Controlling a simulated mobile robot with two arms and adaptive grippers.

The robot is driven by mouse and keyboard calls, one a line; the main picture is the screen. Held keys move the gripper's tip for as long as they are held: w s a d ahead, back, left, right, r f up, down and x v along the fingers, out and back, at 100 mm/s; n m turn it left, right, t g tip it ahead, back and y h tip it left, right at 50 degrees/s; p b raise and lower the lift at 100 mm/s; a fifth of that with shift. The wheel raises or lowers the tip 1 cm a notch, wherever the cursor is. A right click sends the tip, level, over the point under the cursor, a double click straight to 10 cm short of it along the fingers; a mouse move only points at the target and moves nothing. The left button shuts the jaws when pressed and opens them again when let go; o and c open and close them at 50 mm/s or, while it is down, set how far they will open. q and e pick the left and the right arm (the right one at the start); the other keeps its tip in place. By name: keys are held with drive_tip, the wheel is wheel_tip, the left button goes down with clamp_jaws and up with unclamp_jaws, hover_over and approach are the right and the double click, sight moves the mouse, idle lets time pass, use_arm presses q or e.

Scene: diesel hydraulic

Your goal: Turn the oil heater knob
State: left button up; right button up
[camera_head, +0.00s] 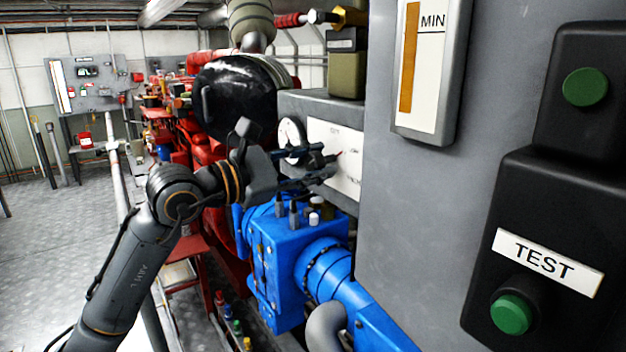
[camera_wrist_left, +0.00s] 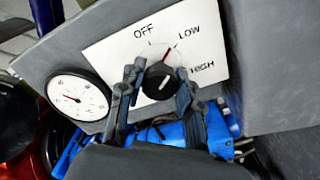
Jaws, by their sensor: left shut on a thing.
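The oil heater knob (camera_wrist_left: 158,84) is black and round. It sits on a white plate (camera_wrist_left: 105,50) marked OFF, LOW and HIGH. A short red mark shows just above the knob, on the side of the OFF and LOW labels; I cannot tell its exact setting. My left gripper (camera_wrist_left: 160,88) has one finger on each side of the knob and is shut on it. In the head view the left gripper (camera_head: 328,160) reaches the same plate (camera_head: 348,178) from the left, and its fingers largely hide the knob. My right gripper is not in view.
A round white gauge (camera_wrist_left: 78,97) sits left of the plate. Blue machinery (camera_head: 285,250) lies below the gripper. A grey cabinet (camera_head: 420,220) with a TEST sign (camera_head: 547,262) and green buttons (camera_head: 510,314) fills the right. Open floor (camera_head: 50,240) lies at left.

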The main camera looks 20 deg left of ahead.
use_arm(q)
drive_tip(key=shift+m+b, duration=0.65)
drive_tip(key=shift+m, duration=0.15)
drive_tip(key=o, duration=1.2)
drive_tip(key=shift+c, duration=0.2)
drive_tip(key=v, duration=1.2)
